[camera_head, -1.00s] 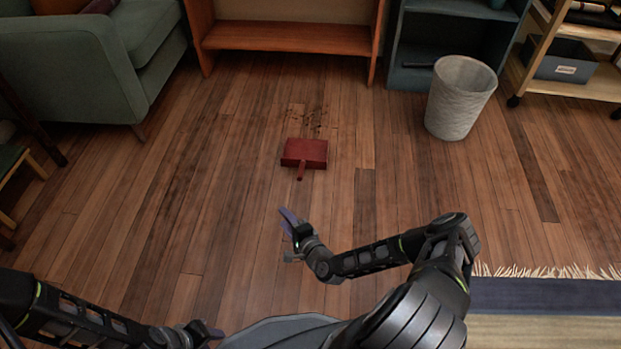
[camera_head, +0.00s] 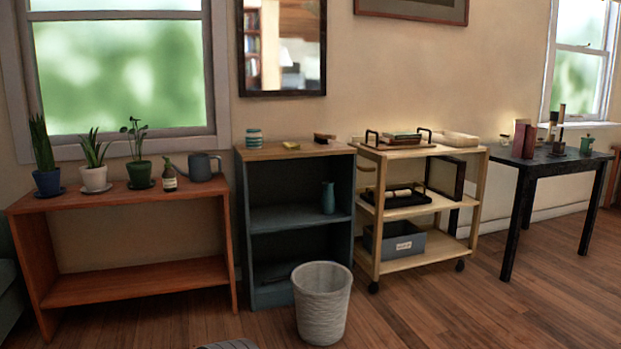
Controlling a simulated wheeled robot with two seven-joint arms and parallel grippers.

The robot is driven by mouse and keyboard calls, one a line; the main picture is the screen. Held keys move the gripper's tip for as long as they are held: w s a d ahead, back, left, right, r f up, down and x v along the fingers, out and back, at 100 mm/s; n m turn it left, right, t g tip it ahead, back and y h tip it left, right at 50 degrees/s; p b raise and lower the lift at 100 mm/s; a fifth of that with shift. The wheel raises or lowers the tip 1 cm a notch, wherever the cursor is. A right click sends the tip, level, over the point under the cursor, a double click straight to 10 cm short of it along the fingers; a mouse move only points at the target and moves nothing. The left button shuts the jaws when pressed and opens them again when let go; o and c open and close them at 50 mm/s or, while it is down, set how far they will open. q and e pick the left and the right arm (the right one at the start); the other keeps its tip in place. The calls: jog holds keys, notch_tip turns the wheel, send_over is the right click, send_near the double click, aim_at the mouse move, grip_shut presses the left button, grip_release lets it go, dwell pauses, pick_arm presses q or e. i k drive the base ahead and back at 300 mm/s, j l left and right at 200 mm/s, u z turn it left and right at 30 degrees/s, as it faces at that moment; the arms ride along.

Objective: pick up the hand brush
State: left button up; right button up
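A small brown item with what look like dark bristles, apparently the hand brush (camera_head: 324,138), lies on the wooden top of the dark blue-grey shelf (camera_head: 296,151), near its right end. It is small in view and its details are hard to make out. Nothing touches it. Neither of my grippers shows in the head view now.
A yellow sponge-like block (camera_head: 291,145) and a striped jar (camera_head: 254,138) share the shelf top. A wastebasket (camera_head: 322,302) stands on the floor before the shelf. A wheeled cart (camera_head: 413,260) stands right, an orange plant bench (camera_head: 135,283) left. Floor at lower right is clear.

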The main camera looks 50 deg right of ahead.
aim_at(321, 138)
jog(key=i+j, duration=0.35)
jog(key=j, duration=0.2)
jog(key=z, duration=2)
jog(key=i+l, duration=0.15)
jog(key=i, duration=0.3)
